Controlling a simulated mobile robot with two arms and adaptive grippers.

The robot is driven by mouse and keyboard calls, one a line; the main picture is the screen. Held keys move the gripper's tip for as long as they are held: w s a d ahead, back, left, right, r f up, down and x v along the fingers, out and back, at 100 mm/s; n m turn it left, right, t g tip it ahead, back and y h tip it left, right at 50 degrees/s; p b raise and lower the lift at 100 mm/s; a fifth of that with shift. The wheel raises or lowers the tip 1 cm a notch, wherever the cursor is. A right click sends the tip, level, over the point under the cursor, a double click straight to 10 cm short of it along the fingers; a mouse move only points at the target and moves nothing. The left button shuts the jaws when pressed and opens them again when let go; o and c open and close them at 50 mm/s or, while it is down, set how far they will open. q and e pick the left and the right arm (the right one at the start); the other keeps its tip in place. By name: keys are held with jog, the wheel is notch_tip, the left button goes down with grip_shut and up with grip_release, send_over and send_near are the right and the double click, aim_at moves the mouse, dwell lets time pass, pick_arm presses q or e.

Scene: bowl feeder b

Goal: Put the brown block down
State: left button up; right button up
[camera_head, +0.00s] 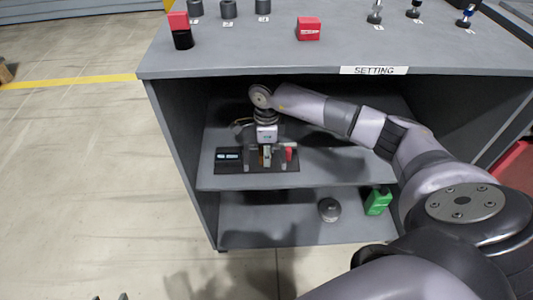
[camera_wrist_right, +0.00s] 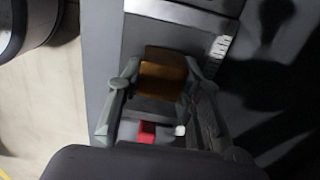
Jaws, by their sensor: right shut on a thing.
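My right gripper (camera_head: 266,158) reaches into the upper compartment of the grey cabinet. It is shut on the brown block (camera_wrist_right: 163,74), with a finger on either side of it in the right wrist view (camera_wrist_right: 161,80). In the head view the block shows only as a small tan patch between the fingers, low over a dark board (camera_head: 228,168) on the middle shelf. I cannot tell whether the block touches the board. Small dark tips at the bottom left edge of the head view may belong to my left gripper; its state is unclear.
The cabinet top (camera_head: 250,55) hangs over the middle shelf (camera_head: 340,172), with side walls close by. A small red piece (camera_head: 289,154) is beside the gripper. A grey round object (camera_head: 329,209) and a green block (camera_head: 377,202) are on the lower shelf. Red blocks stand on top.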

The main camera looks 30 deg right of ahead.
pick_arm(q)
jog(key=shift+w+r, duration=0.1)
pick_arm(e)
jog(key=o, duration=1)
jog(key=shift+f, duration=0.1)
jog(key=shift+c, duration=0.2)
pick_arm(q)
jog(key=shift+w+d+r+t, duration=0.1)
jog(key=shift+w+t, duration=0.05)
jog(key=shift+t, duration=0.15)
pick_arm(e)
notch_tip(320, 180, up, 7)
jog(key=shift+r+p, duration=0.1)
jog(key=shift+p, duration=0.75)
jog(key=shift+r, duration=0.3)
pick_arm(q)
jog(key=s+a+f+g, duration=0.1)
jog(key=s+g, duration=0.1)
jog(key=s, duration=0.2)
jog(key=s+a+f+g+y, duration=0.1)
jog(key=s+a+f+g, duration=0.1)
jog(key=s, duration=0.3)
jog(key=shift+f+g, duration=0.15)
jog(key=shift+g, duration=0.35)
jog(key=shift+d, duration=0.1)
